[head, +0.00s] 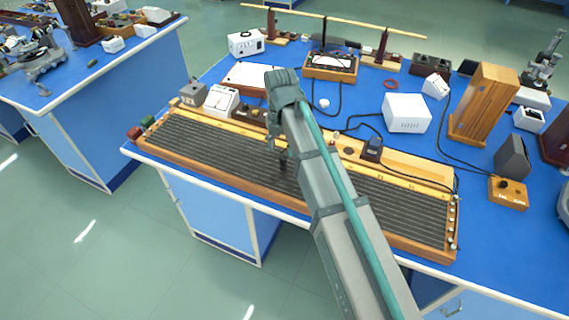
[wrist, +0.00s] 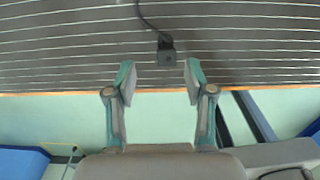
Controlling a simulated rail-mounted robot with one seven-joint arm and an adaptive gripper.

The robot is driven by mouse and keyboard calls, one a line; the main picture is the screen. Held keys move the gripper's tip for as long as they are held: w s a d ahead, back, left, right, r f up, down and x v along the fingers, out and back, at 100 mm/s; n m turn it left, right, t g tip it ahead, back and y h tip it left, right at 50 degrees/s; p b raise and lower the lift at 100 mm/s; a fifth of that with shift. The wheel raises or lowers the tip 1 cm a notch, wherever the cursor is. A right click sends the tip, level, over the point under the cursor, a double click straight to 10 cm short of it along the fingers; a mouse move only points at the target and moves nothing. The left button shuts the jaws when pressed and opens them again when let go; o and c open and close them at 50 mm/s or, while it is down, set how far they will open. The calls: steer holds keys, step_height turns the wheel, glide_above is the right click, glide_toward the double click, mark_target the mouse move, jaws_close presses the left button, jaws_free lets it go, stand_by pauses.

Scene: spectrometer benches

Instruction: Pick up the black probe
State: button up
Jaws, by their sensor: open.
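The black probe (wrist: 165,52) is a small dark block with a black cable running up from it. In the wrist view it lies on the dark striped surface of the long wooden board, near the board's front edge. My gripper (wrist: 159,76) is open and empty, with its two teal-edged fingers apart. The probe shows just beyond the fingertips, roughly centred between them, and I see no contact. In the head view I cannot clearly make out this probe near my arm. The long board (head: 215,150) lies along the front of the blue bench.
A black block (head: 372,148) with a cable sits on the board's back strip. Behind stand a white box (head: 406,113), a meter (head: 330,66) and a tall wooden box (head: 484,103). Cables cross the blue top. Open floor (head: 80,225) lies in front.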

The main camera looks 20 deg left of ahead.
mark_target(284, 157)
steer(key=shift+f, duration=0.75)
steer(key=f+p, duration=0.1)
steer(key=f, duration=0.3)
steer(key=shift+s+d+p, duration=0.15)
steer(key=shift+d+p, duration=0.2)
steer(key=shift+d, duration=0.05)
steer(key=shift+f, duration=0.6)
steer(key=shift+c, duration=0.2)
jaws_close()
